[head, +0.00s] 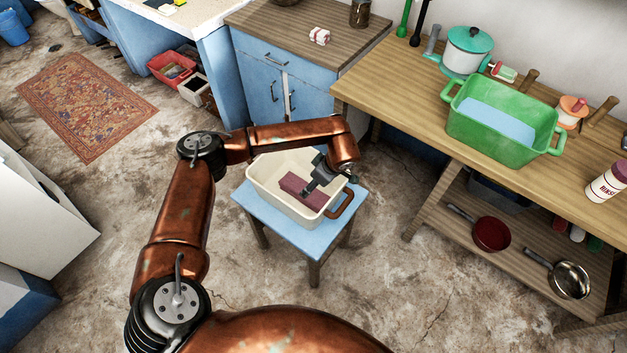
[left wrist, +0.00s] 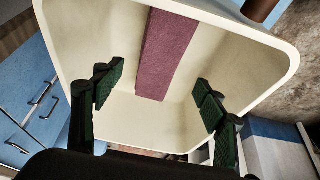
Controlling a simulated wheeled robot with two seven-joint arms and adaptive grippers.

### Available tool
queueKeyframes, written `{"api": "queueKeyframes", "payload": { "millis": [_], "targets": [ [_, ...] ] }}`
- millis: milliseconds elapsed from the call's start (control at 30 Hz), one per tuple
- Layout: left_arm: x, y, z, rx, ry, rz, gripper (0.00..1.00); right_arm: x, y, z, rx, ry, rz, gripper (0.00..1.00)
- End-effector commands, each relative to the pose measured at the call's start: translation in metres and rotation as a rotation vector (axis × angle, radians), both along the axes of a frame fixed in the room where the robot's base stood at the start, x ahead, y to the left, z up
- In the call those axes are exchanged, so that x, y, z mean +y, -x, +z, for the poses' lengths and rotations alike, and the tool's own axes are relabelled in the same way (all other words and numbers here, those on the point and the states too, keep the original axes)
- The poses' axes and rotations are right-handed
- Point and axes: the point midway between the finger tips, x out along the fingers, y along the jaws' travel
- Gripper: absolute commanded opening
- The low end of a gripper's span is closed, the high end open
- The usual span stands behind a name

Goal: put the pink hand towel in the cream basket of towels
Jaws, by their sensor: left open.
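The pink hand towel (head: 301,190) is a folded dusky-pink block lying inside the cream basket (head: 262,190). The basket stands on a small blue stool and has a brown handle at its right end. My left gripper (head: 309,193) is over the basket in the head view, close to the towel. In the left wrist view the towel (left wrist: 166,52) lies on the floor of the basket (left wrist: 266,68), and my left gripper's (left wrist: 155,88) two fingers are wide apart with nothing between them. My right gripper is not in view.
The blue stool (head: 252,205) stands on a stained floor. To its right, a wooden table (head: 420,75) holds a green tub (head: 503,118) of water, with pans on the shelf below. A blue cabinet (head: 270,85) stands behind. A patterned rug (head: 85,105) lies at the left.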

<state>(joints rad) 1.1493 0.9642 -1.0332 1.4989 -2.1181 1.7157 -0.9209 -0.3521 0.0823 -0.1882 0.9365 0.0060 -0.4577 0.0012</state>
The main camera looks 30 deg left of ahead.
Motion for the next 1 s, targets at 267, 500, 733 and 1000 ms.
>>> {"api": "queueKeyframes", "payload": {
  "millis": [267,500,733,1000],
  "targets": [
    [-0.009,0.001,0.022,0.001,-0.001,0.000,0.66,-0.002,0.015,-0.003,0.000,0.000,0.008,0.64],
    [-0.009,0.001,0.022,0.001,-0.001,0.000,0.66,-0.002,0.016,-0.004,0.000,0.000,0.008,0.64],
    [-0.009,0.001,0.022,0.001,-0.001,0.000,0.66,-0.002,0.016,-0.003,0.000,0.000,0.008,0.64],
    [-0.009,0.001,0.060,-0.022,0.000,0.001,0.66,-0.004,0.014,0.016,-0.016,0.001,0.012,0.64]
  ]
}}
